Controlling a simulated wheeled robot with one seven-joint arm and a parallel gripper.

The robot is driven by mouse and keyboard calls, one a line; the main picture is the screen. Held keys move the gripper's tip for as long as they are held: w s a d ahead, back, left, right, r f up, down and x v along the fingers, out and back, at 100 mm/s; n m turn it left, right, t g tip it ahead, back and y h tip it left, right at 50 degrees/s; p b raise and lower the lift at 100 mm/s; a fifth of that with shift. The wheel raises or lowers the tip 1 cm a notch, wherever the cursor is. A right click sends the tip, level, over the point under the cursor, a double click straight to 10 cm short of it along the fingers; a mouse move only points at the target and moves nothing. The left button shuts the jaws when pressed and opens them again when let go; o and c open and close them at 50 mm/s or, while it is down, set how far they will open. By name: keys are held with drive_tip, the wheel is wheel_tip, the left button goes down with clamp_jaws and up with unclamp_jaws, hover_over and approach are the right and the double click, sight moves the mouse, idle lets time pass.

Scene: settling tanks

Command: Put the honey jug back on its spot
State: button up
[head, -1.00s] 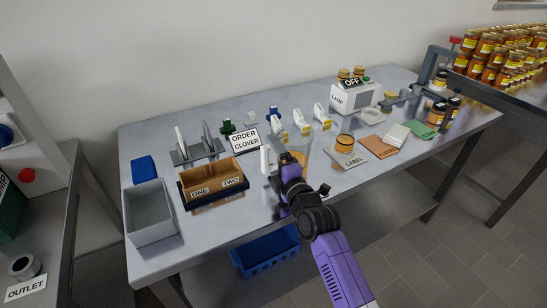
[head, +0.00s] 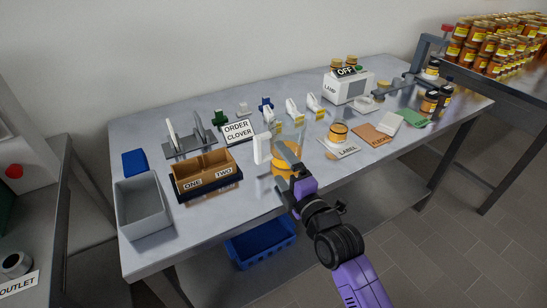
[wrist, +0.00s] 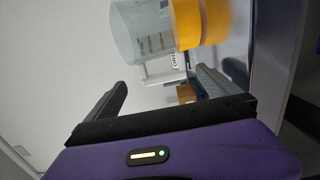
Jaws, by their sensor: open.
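The honey jug (head: 290,152) is a clear vessel with amber honey in its lower part and a white handle on its left. It stands upright near the front middle of the table (head: 228,218). My gripper (head: 283,168) is at its front, partly covering it in the head view. In the wrist view the jug (wrist: 150,32) shows beyond my spread fingers (wrist: 160,92), not clasped between them. I cannot tell whether a finger touches it. No marking shows which place is the jug's spot.
Left of the jug are a brown two-part box (head: 205,176) and a grey bin (head: 142,207). A honey jar (head: 338,132) sits on the LABEL mat (head: 340,151) to the right. A blue crate (head: 260,243) is below.

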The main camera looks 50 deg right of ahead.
drive_tip(key=shift+v, duration=1.25)
drive_tip(key=shift+r+m, duration=0.25)
drive_tip(key=shift+m, duration=0.45)
drive_tip(key=s+a+f+m+y, duration=0.1)
drive_tip(key=s+a+m, duration=0.3)
drive_tip(key=s, duration=0.6)
drive_tip(key=s+a+f+m+g+y, duration=0.1)
drive_tip(key=s+a+m+y, duration=0.2)
drive_tip(key=s+a, duration=0.6)
drive_tip(key=s+a+f+m+g+y, duration=0.1)
drive_tip(key=s+a+m, duration=0.4)
drive_tip(key=s, duration=0.6)
drive_tip(key=shift+s+a+m+y, duration=0.2)
drive_tip(key=shift+a+m+y, duration=0.1)
drive_tip(key=shift+a+y, duration=0.45)
drive_tip(key=shift+a, duration=0.1)
